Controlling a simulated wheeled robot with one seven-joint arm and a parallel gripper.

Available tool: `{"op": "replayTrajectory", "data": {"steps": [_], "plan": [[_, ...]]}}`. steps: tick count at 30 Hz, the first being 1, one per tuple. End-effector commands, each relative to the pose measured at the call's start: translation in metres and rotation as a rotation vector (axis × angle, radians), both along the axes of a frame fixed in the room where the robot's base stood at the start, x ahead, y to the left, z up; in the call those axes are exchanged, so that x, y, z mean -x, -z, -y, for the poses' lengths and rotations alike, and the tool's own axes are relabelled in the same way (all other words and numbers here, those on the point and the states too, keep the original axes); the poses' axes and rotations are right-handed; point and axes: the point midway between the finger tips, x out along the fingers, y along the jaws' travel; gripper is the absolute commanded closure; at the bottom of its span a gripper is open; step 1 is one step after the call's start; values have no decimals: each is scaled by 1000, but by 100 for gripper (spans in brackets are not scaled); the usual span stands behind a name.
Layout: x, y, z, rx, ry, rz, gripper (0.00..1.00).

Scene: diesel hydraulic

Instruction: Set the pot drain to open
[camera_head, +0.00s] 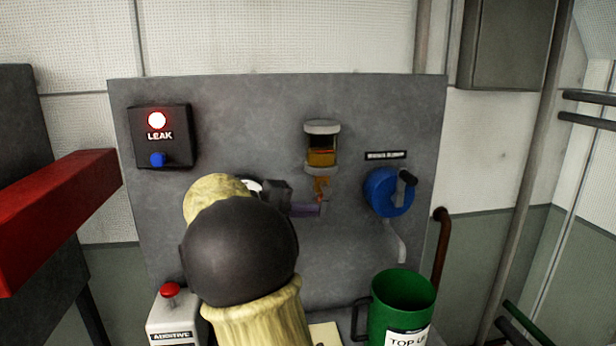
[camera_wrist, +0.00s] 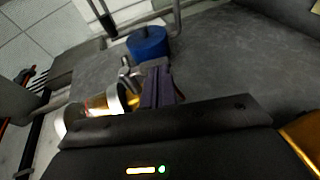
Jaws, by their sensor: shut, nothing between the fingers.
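The pot (camera_head: 322,146) is a clear cup with amber liquid between grey caps, mounted on the grey panel. It also shows in the wrist view (camera_wrist: 99,103), left of my fingers. Beneath it hangs a small brass drain fitting (camera_head: 321,186) with a reddish bit low on it; its setting is too small to tell. My gripper (camera_head: 318,209) has its dark purple fingers shut and empty, just below the drain fitting. In the wrist view the fingers (camera_wrist: 160,86) are together, close to the fitting. I cannot tell whether they touch it. My arm hides the panel's lower middle.
A blue round hand crank (camera_head: 384,192) is right of the pot. A green bucket (camera_head: 402,300) stands below it. A black LEAK box (camera_head: 160,137) with a lit lamp and blue button is at left. A red beam (camera_head: 55,215) juts in at far left.

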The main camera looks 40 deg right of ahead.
Motion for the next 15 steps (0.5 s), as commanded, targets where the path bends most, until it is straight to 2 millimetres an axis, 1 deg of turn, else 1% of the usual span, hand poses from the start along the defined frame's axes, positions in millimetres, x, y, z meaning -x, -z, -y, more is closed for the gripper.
{"op": "replayTrajectory", "data": {"steps": [8,11,15], "plan": [[-1,-1,-3,0,0,0,100],[-4,-3,-10,0,1,0,100],[-11,-8,-25,0,7,-1,100]]}}
